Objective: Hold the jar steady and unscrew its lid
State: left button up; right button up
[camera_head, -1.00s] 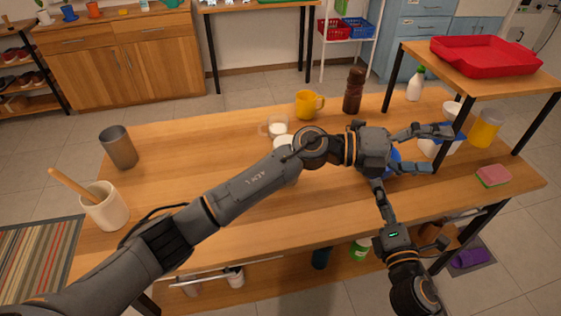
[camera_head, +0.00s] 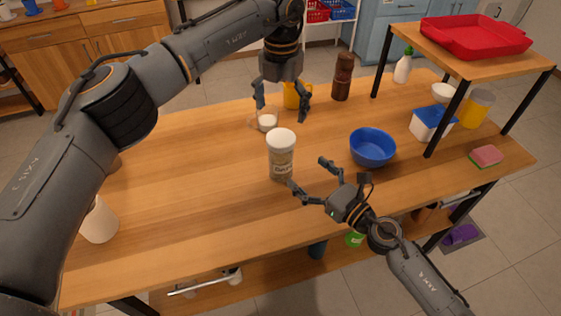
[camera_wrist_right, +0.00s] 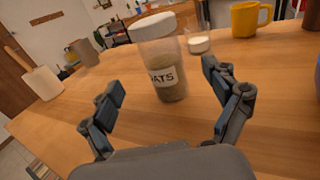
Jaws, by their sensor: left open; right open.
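A clear jar (camera_head: 281,160) with a white lid (camera_head: 282,137) stands upright on the wooden table. My left gripper (camera_head: 281,110) is open, pointing down above and behind the jar, apart from the lid. My right gripper (camera_head: 308,178) is open at the jar's right front side, its fingers pointing toward the jar. In the right wrist view the jar stands beyond and between the open fingers (camera_wrist_right: 163,98), not clasped.
A glass cup (camera_head: 266,121) and a yellow mug (camera_head: 297,95) stand behind the jar, the mug partly hidden by my left gripper. A blue bowl (camera_head: 372,147) sits to the right. A brown bottle (camera_head: 343,77) stands farther back. The table's left middle is clear.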

aim_at(288, 156)
jog(key=x, duration=1)
